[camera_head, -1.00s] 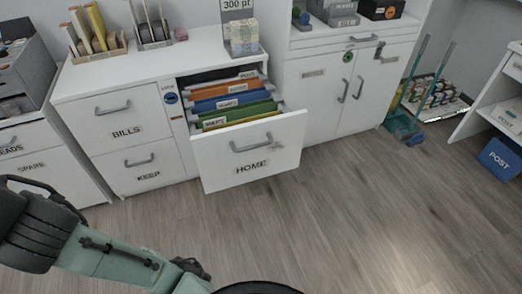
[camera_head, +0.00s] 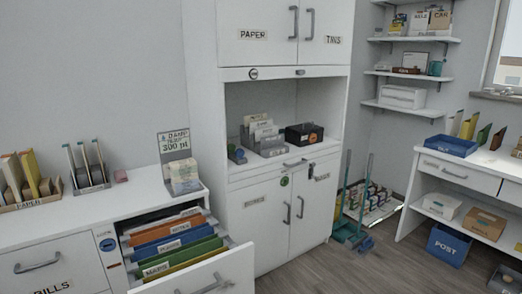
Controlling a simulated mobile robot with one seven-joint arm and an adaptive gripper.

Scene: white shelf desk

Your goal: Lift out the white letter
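No single white letter can be told apart for sure. White cards or papers (camera_head: 262,128) stand in a grey sorter (camera_head: 271,151) in the open niche of the tall white cabinet. An open drawer (camera_head: 215,276) at the lower left holds several hanging folders, orange, blue (camera_head: 165,243), green and yellow, with pale label tabs. Whether a letter lies among the folders cannot be told. My gripper and arm are not in view.
A black box (camera_head: 304,134) stands beside the sorter. A paper stack with a price sign (camera_head: 174,145) stands on the low cabinet. A broom and dustpan (camera_head: 357,241) lean right of the tall cabinet. A blue POST bin (camera_head: 448,245) sits under the right desk. Floor between is clear.

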